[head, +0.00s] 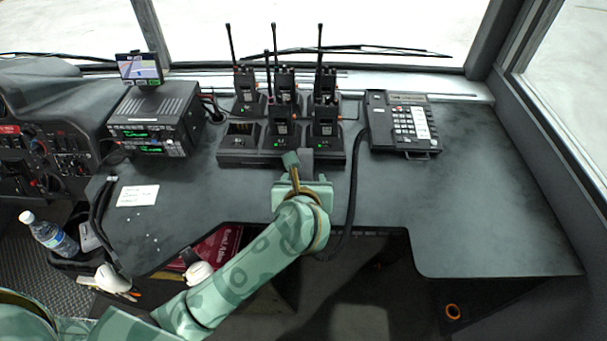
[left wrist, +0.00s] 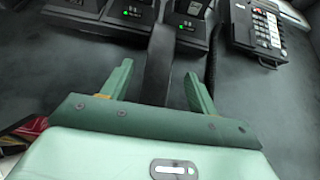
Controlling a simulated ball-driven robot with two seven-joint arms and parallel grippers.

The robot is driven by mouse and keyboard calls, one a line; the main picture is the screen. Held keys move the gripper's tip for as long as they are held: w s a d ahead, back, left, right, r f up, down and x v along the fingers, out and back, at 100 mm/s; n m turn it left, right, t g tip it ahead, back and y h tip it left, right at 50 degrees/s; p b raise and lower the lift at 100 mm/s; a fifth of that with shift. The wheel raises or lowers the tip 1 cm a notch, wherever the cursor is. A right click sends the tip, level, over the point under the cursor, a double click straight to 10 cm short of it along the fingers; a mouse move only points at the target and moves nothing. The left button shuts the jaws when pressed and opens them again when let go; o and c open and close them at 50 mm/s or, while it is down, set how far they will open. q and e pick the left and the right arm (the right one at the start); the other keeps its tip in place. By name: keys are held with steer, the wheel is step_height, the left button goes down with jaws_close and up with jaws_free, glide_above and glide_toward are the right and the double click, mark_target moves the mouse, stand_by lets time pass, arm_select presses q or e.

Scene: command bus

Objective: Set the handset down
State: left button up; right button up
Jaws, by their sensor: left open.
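The desk phone (head: 410,125) sits at the right of the radio chargers, with a keypad and a white label. A long dark piece (head: 376,122) along its left side looks like the handset's place; I cannot tell whether the handset lies in it. The phone also shows in the left wrist view (left wrist: 262,32). My left gripper (head: 299,160) is open in front of the chargers. My right gripper is not in view.
Several black radios with antennas stand in the charger bank (head: 240,158). A black cord (head: 352,200) loops from the phone towards the counter's front edge. A radio unit (head: 155,125), a paper note (head: 137,195) and a bottle (head: 50,235) are at the left. The right counter (head: 490,215) is clear.

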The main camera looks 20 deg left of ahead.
arm_select(q)
steer(key=p+v, duration=0.2)
steer(key=v, duration=0.7)
